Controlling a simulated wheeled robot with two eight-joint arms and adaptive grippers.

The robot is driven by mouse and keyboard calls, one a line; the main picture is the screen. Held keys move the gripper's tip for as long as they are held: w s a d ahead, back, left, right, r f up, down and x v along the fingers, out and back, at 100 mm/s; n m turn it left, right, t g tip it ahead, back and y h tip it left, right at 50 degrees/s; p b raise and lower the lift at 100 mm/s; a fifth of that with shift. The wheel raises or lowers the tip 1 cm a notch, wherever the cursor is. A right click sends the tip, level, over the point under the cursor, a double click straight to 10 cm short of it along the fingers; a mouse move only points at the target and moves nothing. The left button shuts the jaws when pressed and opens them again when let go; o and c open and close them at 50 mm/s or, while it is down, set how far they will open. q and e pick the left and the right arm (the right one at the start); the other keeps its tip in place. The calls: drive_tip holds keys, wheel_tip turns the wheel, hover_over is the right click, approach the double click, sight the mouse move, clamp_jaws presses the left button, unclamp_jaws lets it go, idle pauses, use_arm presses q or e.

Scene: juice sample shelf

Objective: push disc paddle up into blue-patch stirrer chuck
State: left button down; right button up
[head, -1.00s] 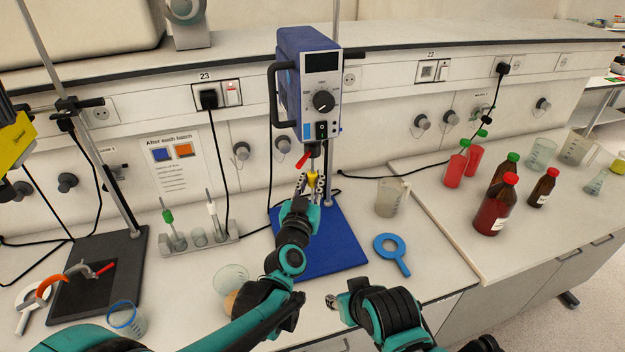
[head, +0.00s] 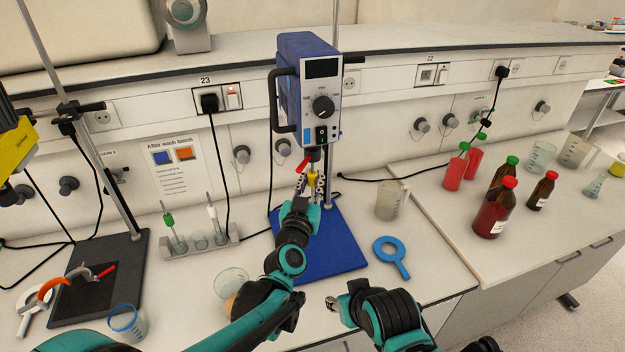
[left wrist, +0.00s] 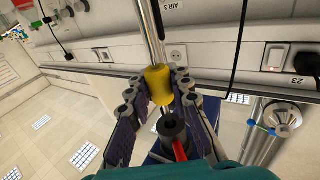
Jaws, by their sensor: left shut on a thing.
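The blue stirrer (head: 308,80) is mounted on a rod, with a small blue patch (head: 308,132) on its front. Its dark chuck (head: 315,154) points down and has a red lever (head: 303,165). My left gripper (head: 311,184) is shut on the paddle's yellow collar (left wrist: 158,84) just below the chuck. In the left wrist view the bright shaft (left wrist: 150,30) runs through the collar. Its short end is close to the chuck's open hole (left wrist: 172,124) and appears just outside it. The disc is not visible. My right gripper (head: 333,303) is low, near the bench's front edge; its jaws are unclear.
The blue base plate (head: 335,250) lies under the stirrer. A beaker (head: 391,200) and a blue ring (head: 390,257) stand and lie to its right. A rack with stirring rods (head: 200,243) and a glass (head: 231,282) are to the left.

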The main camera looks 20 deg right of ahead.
use_arm(q)
drive_tip(key=shift+r+p, duration=0.7)
drive_tip(key=shift+r, duration=0.2)
drive_tip(key=c, duration=1.3)
unclamp_jaws()
drive_tip(key=r+v, duration=0.1)
drive_tip(key=v, duration=1.1)
drive_tip(key=s+a+f+n+g+y+b, duration=0.2)
drive_tip(key=s+a+f, duration=0.3)
drive_tip(key=a, duration=0.5)
drive_tip(key=s+a+f+n+g+y+b, duration=0.1)
drive_tip(key=s+a+f+g+y, duration=0.3)
drive_tip(key=a+f, duration=0.4)
drive_tip(key=s+a+f+n+g+y+b, duration=0.2)
drive_tip(key=s+a+f, duration=0.4)
drive_tip(key=a, duration=0.6)
drive_tip(key=shift+s+f+n+g+y+b, duration=0.2)
drive_tip(key=shift+f+n+g+y+b, duration=0.15)
drive_tip(key=shift+f+g+b, duration=0.35)
